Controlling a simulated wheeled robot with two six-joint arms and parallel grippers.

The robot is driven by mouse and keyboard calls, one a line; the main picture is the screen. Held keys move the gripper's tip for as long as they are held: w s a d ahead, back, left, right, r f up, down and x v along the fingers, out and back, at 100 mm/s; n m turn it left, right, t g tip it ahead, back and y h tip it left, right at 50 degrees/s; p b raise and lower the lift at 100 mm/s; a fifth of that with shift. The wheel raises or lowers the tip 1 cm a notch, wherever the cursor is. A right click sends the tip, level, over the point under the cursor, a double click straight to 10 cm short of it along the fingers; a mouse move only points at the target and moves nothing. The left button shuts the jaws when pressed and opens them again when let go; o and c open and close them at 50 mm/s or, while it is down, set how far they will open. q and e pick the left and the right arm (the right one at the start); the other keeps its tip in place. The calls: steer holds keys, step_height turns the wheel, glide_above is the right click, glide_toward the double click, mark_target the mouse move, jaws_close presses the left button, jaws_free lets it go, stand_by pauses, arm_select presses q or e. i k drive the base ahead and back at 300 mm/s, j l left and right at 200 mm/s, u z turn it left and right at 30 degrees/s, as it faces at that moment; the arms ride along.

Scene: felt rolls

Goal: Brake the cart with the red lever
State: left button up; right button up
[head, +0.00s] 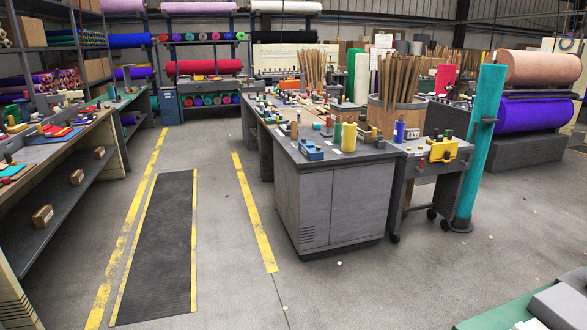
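A grey wheeled cart (425,173) stands against the right end of the central workbench. Dark casters (395,238) show under its legs. A yellow block-like item (443,151) and a blue roll (399,131) are on or beside its top. I cannot make out a red lever on the cart at this distance. Neither of my grippers is in view.
The central workbench (330,210) is crowded with small items and a tub of wooden rods (397,115). A teal roll (482,150) stands upright right of the cart. A black floor mat (160,245) lies left. Grey floor (400,285) before the cart is mostly clear.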

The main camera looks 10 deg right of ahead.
mark_target(419, 170)
steer(key=i+j, duration=0.1)
steer(key=i, duration=1)
steer(key=i+j+z, duration=0.1)
steer(key=i, duration=0.5)
steer(key=i+l+z, duration=0.2)
steer(key=i+z, duration=0.25)
steer(key=i+l+z, duration=0.1)
steer(key=i+z, duration=0.2)
steer(key=z, duration=0.15)
steer(key=i+j+z, duration=0.1)
steer(key=i+z, duration=0.35)
steer(key=i+j+z, duration=0.2)
steer(key=i+z, duration=0.25)
steer(key=i+l+z, duration=0.25)
steer(key=i, duration=0.55)
steer(key=i+z, duration=0.3)
steer(key=i, duration=0.45)
